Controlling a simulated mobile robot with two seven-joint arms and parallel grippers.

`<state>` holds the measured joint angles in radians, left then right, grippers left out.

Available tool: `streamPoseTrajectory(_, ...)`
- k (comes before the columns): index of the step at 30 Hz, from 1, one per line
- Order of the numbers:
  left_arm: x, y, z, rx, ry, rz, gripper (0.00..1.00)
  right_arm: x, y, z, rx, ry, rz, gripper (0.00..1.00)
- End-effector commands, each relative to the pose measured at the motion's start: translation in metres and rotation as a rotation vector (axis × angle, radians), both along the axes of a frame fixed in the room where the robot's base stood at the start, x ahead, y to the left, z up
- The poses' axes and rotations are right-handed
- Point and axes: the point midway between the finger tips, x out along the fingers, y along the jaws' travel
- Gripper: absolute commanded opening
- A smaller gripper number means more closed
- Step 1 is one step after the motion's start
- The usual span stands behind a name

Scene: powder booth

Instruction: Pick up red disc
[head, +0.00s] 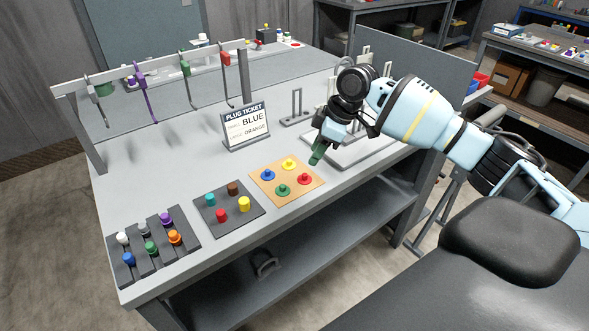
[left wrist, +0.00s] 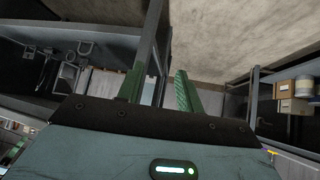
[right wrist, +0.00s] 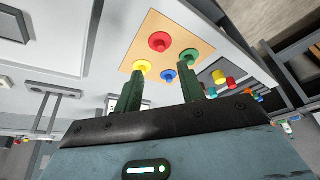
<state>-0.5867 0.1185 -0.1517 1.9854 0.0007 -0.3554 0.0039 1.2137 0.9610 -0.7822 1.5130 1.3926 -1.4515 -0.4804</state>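The red disc (head: 304,179) with a red knob sits on a tan board (head: 268,183) near the table's front edge. The board also holds a blue disc (head: 267,175), a yellow disc (head: 289,163) and a green disc (head: 283,190). In the right wrist view the red disc (right wrist: 160,41) lies beyond the fingertips. My right gripper (head: 316,158) is above the table at the board's right back corner; its fingers (right wrist: 162,85) are apart with nothing between them. My left gripper (left wrist: 159,85) is open and empty, pointing away from the board, and is outside the head view.
A dark mat (head: 242,222) with several plugs and a slotted rack (head: 151,262) of coloured plugs stand left of the board. A ticket sign (head: 245,127) reads BLUE and ORANGE. A rail (head: 150,68) with hanging hooks is behind. A grey frame stand (head: 345,160) is by my right arm.

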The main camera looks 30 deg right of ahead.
Motion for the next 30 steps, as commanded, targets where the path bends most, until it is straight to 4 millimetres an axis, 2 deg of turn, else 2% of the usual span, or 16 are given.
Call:
streamPoseTrajectory(5, -0.012, 0.0, -0.005, 0.001, 0.025, 0.0, 0.36, 0.0, 0.0, -0.001, 0.0, 0.003, 0.0, 0.39)
streamPoseTrajectory(9, -0.024, 0.0, -0.01, 0.001, 0.05, -0.001, 0.36, 0.003, 0.003, -0.011, 0.001, 0.002, 0.0, 0.39)
streamPoseTrajectory(13, -0.023, 0.0, -0.011, 0.001, 0.049, -0.001, 0.36, 0.006, 0.006, -0.022, 0.0, 0.002, -0.001, 0.39)
streamPoseTrajectory(20, -0.015, -0.001, -0.007, 0.0, 0.033, 0.001, 0.36, 0.008, 0.008, -0.03, 0.0, 0.002, -0.001, 0.39)
streamPoseTrajectory(30, -0.014, -0.002, -0.006, -0.003, 0.029, 0.003, 0.36, 0.018, 0.018, -0.07, 0.001, 0.001, 0.0, 0.39)
